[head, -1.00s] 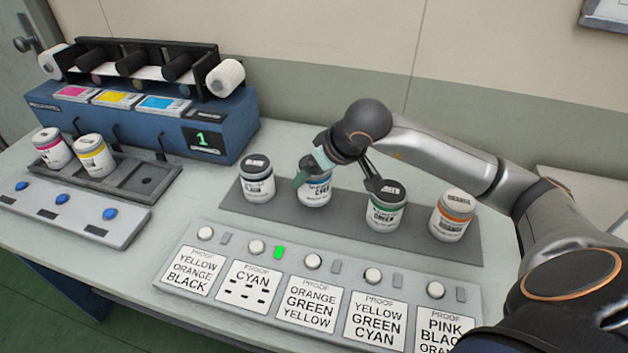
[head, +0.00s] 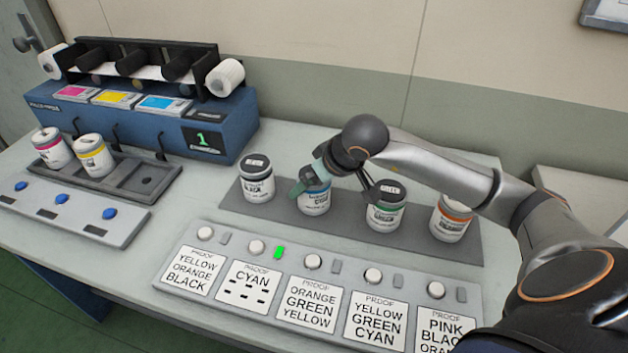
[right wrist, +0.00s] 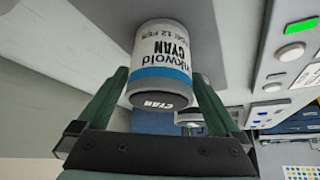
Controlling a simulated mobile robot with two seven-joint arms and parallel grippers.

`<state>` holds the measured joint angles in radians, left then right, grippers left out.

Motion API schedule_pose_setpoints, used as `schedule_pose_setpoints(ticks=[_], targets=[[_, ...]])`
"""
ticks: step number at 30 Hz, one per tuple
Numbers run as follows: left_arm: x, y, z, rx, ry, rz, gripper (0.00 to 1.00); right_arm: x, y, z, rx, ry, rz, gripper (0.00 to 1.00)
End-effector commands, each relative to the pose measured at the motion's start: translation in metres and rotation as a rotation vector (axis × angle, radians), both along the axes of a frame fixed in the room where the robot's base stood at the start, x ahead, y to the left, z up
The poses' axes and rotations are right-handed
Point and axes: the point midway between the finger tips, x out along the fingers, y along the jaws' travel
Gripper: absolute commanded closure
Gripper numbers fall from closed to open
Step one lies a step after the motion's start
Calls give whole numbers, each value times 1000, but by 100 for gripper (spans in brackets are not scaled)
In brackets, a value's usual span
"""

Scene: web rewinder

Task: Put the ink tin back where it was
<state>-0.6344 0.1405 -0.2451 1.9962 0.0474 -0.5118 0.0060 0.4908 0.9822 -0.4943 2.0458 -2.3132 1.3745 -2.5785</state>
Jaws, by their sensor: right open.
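The cyan ink tin (head: 314,197), white with a blue band and dark lid, stands upright on the grey mat (head: 410,238), between the black tin (head: 257,182) and the green tin (head: 385,210). My right gripper (head: 332,187) is open over it, with one finger on its left and the other between it and the green tin. In the right wrist view the cyan tin (right wrist: 165,50) lies between the spread fingers, near its lid; I cannot tell whether either finger touches it. My left gripper is not in view.
The orange tin (head: 452,218) stands at the mat's right end, close under my arm. The proof panel (head: 310,262) lies in front, with a green light by the CYAN card. A tray (head: 150,180) holding two tins stands at left, before the blue machine (head: 225,125).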

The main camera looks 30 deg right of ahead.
Motion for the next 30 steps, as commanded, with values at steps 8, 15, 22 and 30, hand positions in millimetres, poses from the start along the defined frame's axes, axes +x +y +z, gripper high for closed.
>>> schedule_pose_setpoints(ticks=[8,15,22,30], targets=[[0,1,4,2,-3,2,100,-19,-4,36,-5,-6,1,0],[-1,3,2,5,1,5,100,-47,-7,79,-5,-5,0,0],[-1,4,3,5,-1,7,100,-62,-8,101,-2,-1,-2,0],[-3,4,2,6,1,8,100,-65,-8,104,0,0,0,0]])
